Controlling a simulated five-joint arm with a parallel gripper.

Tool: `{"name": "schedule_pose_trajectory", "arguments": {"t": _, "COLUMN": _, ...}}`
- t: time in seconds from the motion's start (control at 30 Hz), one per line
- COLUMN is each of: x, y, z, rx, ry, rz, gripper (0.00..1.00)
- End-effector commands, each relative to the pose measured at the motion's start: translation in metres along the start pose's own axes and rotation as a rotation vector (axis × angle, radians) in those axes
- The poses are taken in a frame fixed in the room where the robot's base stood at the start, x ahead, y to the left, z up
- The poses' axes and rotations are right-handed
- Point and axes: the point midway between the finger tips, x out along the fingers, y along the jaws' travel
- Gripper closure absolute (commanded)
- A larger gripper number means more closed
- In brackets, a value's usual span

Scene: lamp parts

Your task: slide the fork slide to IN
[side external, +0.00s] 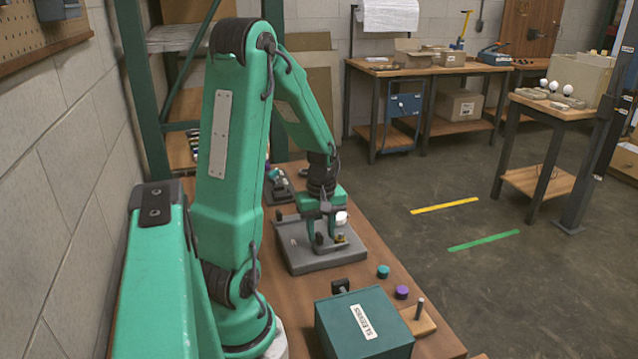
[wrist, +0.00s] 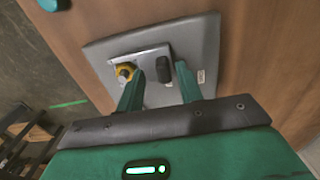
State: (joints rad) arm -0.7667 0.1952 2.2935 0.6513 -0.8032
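A grey fixture (side external: 300,258) lies flat on the wooden bench; its plate also shows in the wrist view (wrist: 196,34). A dark upright knob (wrist: 164,70), apparently the fork slide's handle, stands on a lighter grey plate (wrist: 147,56) of the fixture. A yellow ring with a metal nut-like piece (wrist: 124,71) sits left of the knob in the wrist view. My gripper (wrist: 160,69) is open, with its two green fingers on either side of the knob in that view. In the side view my gripper (side external: 325,226) is low over the fixture. An IN marking cannot be read.
A teal box (side external: 362,328) with a label stands near the front of the bench. Teal (side external: 383,271) and purple (side external: 401,292) caps and a wooden block with a peg (side external: 418,318) are beside it. A white bulb (side external: 341,218) shows near my gripper.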

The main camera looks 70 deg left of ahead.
Motion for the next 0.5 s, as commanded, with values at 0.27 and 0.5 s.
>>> {"name": "schedule_pose_trajectory", "arguments": {"t": 0.27, "x": -0.021, "y": 0.000, "z": -0.001, "rx": 0.000, "ry": 0.002, "rz": 0.003, "gripper": 0.64}}
{"name": "schedule_pose_trajectory", "arguments": {"t": 0.5, "x": -0.051, "y": 0.001, "z": -0.001, "rx": 0.001, "ry": 0.004, "rz": 0.004, "gripper": 0.64}}
